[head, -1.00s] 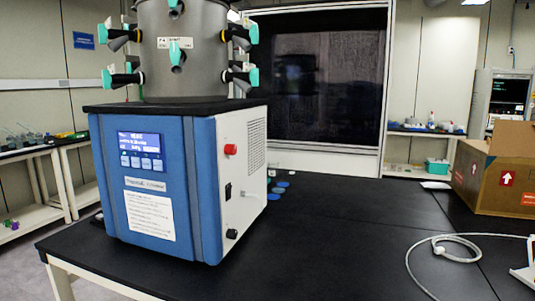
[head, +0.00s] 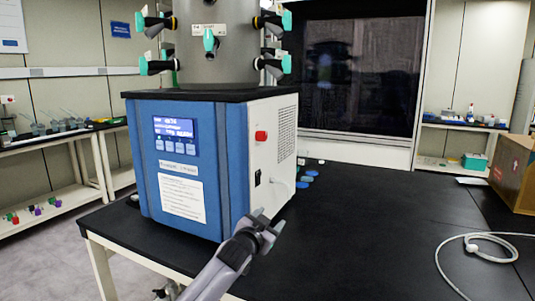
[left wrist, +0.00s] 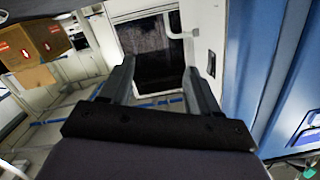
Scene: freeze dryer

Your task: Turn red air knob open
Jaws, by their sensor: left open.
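The red air knob (head: 261,136) sits on the white side panel of the blue freeze dryer (head: 182,168), near the panel's upper front edge. A black switch (head: 257,178) is lower on the same panel. My left gripper (head: 269,222) is in front of the dryer's lower front corner, below the knob and apart from it. It is open and empty; its two fingers stand apart in the left wrist view (left wrist: 160,78). The red knob does not show in the left wrist view. My right gripper is not in view.
The dryer stands on a black table (head: 380,240). A grey chamber with teal-handled valves (head: 209,42) rises above it. Blue discs (head: 307,178) lie behind its right side. A white cable (head: 490,250) and a cardboard box (head: 513,170) are at the right. The table's middle is clear.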

